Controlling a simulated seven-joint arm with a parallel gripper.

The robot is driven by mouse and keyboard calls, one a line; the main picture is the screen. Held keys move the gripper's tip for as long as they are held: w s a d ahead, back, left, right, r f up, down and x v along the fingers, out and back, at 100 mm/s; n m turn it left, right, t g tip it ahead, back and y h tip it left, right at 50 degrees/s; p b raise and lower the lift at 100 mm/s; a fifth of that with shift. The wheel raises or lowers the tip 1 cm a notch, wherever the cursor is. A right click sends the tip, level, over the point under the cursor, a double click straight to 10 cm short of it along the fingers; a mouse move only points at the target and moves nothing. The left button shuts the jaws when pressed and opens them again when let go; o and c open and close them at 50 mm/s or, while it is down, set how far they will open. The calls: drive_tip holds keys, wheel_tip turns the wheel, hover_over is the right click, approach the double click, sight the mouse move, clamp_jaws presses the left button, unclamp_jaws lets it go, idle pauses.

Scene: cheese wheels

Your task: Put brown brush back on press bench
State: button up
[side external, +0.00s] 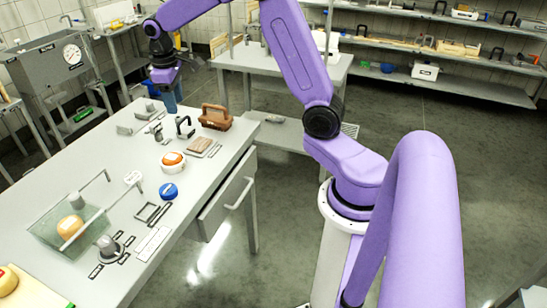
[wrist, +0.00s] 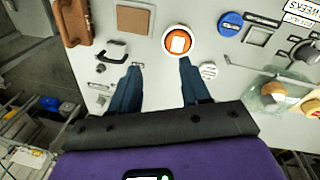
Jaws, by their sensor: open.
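A brown object with an arched handle (side external: 215,117) stands at the far right corner of the light grey bench (side external: 45,178). It may be the brown brush; it also shows at the upper left of the wrist view (wrist: 74,22). My gripper (side external: 170,103) is over the far end of the bench, left of that object. In the wrist view, its two blue fingers (wrist: 157,75) are spread apart with nothing between them. A black handled tool (wrist: 110,50) lies near the left finger. I cannot tell which surface is the press bench.
An orange-and-white round item (side external: 173,160), a flat brown square (side external: 200,144) and a blue round item (side external: 168,191) lie mid-bench. A clear tray (side external: 50,228) holding a yellow round item is nearer. A second table (side external: 285,62) and shelves (side external: 450,55) stand behind.

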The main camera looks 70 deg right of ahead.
drive_tip(key=s+a+r+n+y, duration=0.1)
drive_tip(key=s+a+n, duration=0.3)
drive_tip(key=s+a, duration=1)
drive_tip(key=s+f+n, duration=0.2)
drive_tip(key=s+n, duration=0.2)
drive_tip(key=s, duration=1.6)
drive_tip(key=shift+s+d+f+n+g+y, duration=0.2)
drive_tip(key=shift+s+n+g+y, duration=0.1)
drive_tip(key=shift+s+n+y, duration=0.1)
